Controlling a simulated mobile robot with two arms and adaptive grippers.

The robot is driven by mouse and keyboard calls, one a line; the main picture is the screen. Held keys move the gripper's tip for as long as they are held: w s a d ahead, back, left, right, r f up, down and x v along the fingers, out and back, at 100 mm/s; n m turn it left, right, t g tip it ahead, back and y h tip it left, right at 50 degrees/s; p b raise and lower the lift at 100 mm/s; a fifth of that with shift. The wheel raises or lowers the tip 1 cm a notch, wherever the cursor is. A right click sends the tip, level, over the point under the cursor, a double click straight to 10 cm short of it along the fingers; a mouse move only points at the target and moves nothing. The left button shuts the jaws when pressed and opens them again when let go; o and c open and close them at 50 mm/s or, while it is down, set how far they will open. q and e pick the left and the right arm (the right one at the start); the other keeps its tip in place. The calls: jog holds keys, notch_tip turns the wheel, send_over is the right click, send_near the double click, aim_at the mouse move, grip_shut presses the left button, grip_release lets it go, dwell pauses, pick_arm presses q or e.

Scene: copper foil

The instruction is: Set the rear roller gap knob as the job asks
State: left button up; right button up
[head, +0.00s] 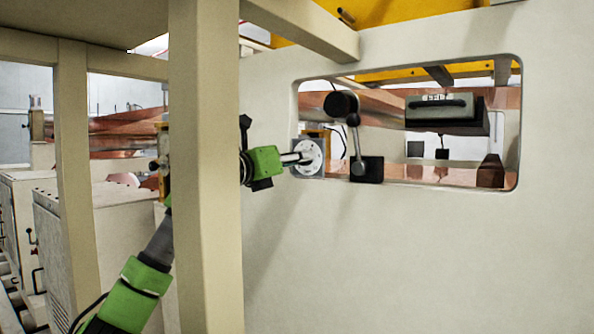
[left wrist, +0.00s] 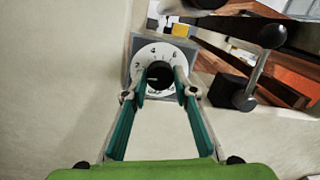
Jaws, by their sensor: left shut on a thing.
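The roller gap knob is a dark round knob (left wrist: 161,77) at the centre of a white numbered dial (left wrist: 142,57). The dial sits on a grey square plate at the left edge of the wall opening; in the head view the white dial (head: 311,150) also shows. My left gripper (left wrist: 161,88) reaches the dial from the front, with its two fingers on either side of the knob, shut on it. In the head view my left gripper (head: 297,158) hides part of the dial. Some dial numbers show, but the exact setting is too small to tell. My right gripper is not in view.
A lever with a ball handle (head: 358,168) on a black base stands just right of the dial. A dark round end (head: 341,103) and a grey box labelled FELT (head: 440,107) are in the opening. A beige post (head: 207,180) stands in front of my left arm.

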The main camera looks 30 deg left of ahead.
pick_arm(q)
jog(key=shift+n+y+b, duration=0.5)
jog(key=shift+n+b, duration=1.45)
jog(key=shift+n, duration=2.25)
jog(key=shift+r+n, duration=0.1)
jog(key=shift+n, duration=0.2)
jog(key=o, duration=1.1)
jog(key=shift+c, duration=0.2)
jog(key=shift+o, duration=0.2)
jog(key=shift+a, duration=0.1)
jog(key=shift+s, duration=0.15)
jog(key=s+a+f, duration=0.1)
jog(key=s, duration=1)
jog(key=shift+s+a+f, duration=0.15)
jog(key=shift+s+a, duration=0.15)
